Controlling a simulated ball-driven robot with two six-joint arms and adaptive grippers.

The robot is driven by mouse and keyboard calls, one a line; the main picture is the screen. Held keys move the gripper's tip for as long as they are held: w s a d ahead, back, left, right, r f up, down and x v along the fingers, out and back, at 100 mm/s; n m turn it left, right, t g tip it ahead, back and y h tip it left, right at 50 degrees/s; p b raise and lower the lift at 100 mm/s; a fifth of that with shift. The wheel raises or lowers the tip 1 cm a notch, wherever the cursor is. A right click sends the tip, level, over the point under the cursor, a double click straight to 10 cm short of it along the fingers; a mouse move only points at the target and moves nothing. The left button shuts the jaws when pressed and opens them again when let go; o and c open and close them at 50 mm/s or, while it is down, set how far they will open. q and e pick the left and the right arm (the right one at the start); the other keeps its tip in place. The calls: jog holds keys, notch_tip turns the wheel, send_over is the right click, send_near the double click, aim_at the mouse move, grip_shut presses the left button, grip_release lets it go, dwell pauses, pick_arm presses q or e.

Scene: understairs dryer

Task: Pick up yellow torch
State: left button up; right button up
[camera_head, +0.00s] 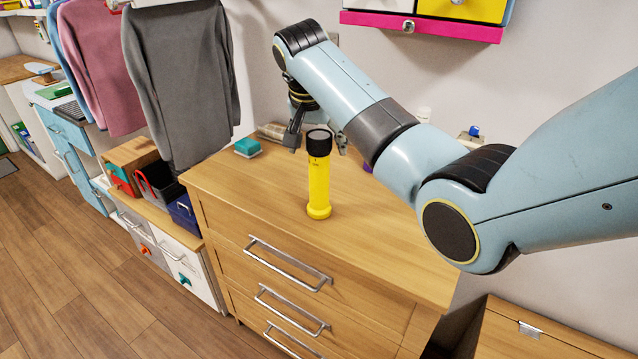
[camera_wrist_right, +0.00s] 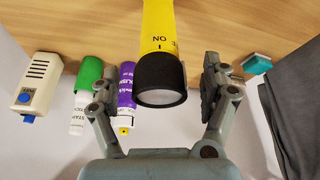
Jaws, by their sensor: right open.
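The yellow torch (camera_head: 319,185) stands upright on the wooden dresser top (camera_head: 262,205), its black head (camera_head: 319,143) upward. In the right wrist view the torch (camera_wrist_right: 158,25) hangs in from the top, its black head and lens between the two fingers. My right gripper (camera_head: 307,140) is behind the torch head in the head view, pointing down. My left gripper does not show.
A teal block (camera_head: 248,147) lies on the dresser's left part. The wrist view shows a purple tube (camera_wrist_right: 127,90), a green-capped bottle (camera_wrist_right: 88,80) and a cream device (camera_wrist_right: 35,82) beside the gripper. A grey garment (camera_head: 182,75) hangs at the left. A pink-edged wall unit (camera_head: 420,27) is above.

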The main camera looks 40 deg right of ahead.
jog(key=shift+x, duration=0.8)
jog(key=shift+r, duration=0.1)
grip_shut()
